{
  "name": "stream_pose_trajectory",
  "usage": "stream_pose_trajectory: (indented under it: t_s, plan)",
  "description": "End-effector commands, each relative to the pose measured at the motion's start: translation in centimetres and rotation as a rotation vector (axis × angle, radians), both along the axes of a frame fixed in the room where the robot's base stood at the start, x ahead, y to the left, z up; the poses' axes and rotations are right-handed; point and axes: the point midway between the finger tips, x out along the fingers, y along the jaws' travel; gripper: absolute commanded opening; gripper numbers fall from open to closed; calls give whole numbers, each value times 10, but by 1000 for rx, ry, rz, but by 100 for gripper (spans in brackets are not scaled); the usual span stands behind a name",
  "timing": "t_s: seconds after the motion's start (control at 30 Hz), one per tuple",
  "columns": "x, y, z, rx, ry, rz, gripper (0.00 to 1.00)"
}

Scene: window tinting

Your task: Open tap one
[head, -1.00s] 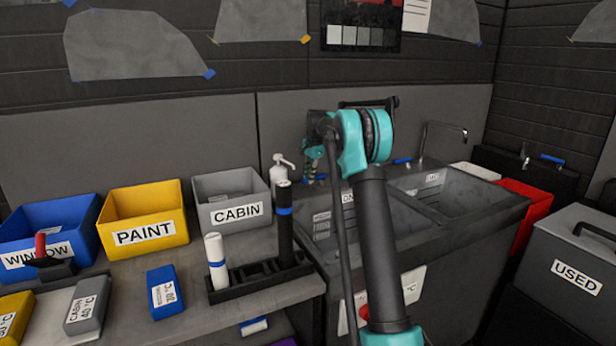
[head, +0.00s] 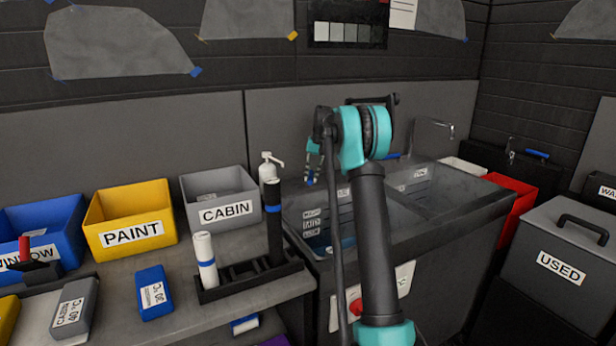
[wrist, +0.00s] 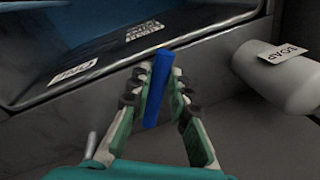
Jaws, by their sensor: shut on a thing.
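The blue lever of tap one (wrist: 157,88) stands between the fingertips of my gripper (wrist: 158,98) in the wrist view. The fingers are shut on it, one on each side. Beyond it is the sink basin labelled ONE (wrist: 75,73), with a dark blue surface inside. In the head view my gripper (head: 311,168) is behind the left basin's back edge, partly hidden by my arm. The tap's spout is not clear to see, and my arm covers part of the left basin (head: 312,222).
A white soap bottle (wrist: 290,82) lies close to the right of my gripper in the wrist view; in the head view it stands left of the sink. A second basin (head: 425,190) with a spout (head: 440,126) is to the right. A bottle rack (head: 250,280) stands in front left.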

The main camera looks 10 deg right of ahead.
Motion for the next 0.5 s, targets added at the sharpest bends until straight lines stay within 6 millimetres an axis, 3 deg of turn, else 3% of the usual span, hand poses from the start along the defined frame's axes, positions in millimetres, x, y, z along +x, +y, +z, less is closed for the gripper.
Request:
stream_pose_trajectory:
  t_s: [0.5]
  plan:
    - [0,-7,0,0,-2,102,0]
